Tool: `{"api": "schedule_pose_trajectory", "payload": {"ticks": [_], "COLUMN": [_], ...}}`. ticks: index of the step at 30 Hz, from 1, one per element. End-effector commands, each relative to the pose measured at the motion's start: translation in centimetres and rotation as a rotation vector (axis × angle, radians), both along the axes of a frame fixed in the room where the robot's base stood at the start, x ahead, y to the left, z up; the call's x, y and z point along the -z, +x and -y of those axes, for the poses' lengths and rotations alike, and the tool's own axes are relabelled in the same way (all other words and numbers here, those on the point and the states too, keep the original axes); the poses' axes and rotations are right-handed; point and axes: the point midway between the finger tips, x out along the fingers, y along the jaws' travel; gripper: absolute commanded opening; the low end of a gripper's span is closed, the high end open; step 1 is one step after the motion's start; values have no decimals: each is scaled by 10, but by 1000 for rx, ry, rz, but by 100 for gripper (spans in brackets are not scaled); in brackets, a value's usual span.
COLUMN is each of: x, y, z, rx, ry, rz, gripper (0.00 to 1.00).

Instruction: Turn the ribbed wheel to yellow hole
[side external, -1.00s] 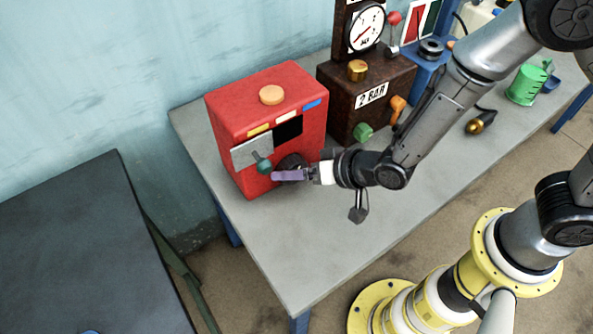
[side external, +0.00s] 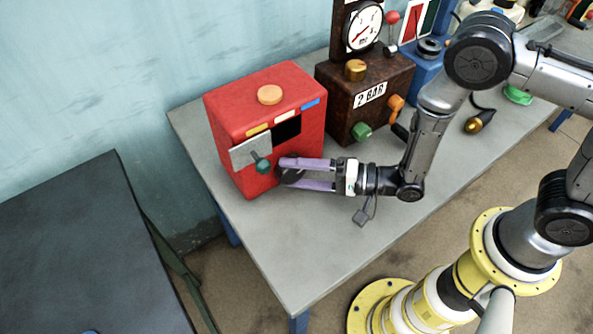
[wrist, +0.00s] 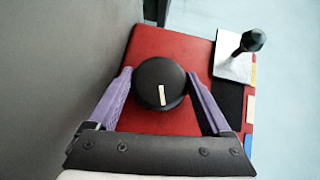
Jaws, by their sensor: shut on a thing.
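The ribbed wheel is a round black knob (wrist: 160,84) low on the front of the red box (side external: 262,95). A cream pointer line on its face is nearly upright in the wrist view. My gripper (wrist: 160,76) is shut on the wheel, a purple finger on each side; in the side view my gripper (side external: 285,170) hides part of it. A yellow label (side external: 257,131), a cream label (side external: 285,117) and a blue label (side external: 311,105) run along the box front. A grey plate (side external: 245,152) with a dark green lever (side external: 262,166) sits below the yellow label, and no open hole shows there.
A black opening (side external: 287,130) lies below the cream and blue labels. A brown box marked "2 BAR" (side external: 350,110) with a gauge (side external: 364,26) and green knob (side external: 361,131) stands to the right. The grey tabletop (side external: 285,240) in front is clear.

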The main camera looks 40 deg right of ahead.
Motion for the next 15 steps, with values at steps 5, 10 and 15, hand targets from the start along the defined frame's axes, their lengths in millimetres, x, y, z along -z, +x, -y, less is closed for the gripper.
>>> {"api": "schedule_pose_trajectory", "payload": {"ticks": [5,10,15], "x": [2,2,2], "y": [1,1,1], "z": [1,1,1], "rx": [5,6,7], "ry": [107,175,210], "rz": [-2,-2,-2], "gripper": [28,28,28]}}
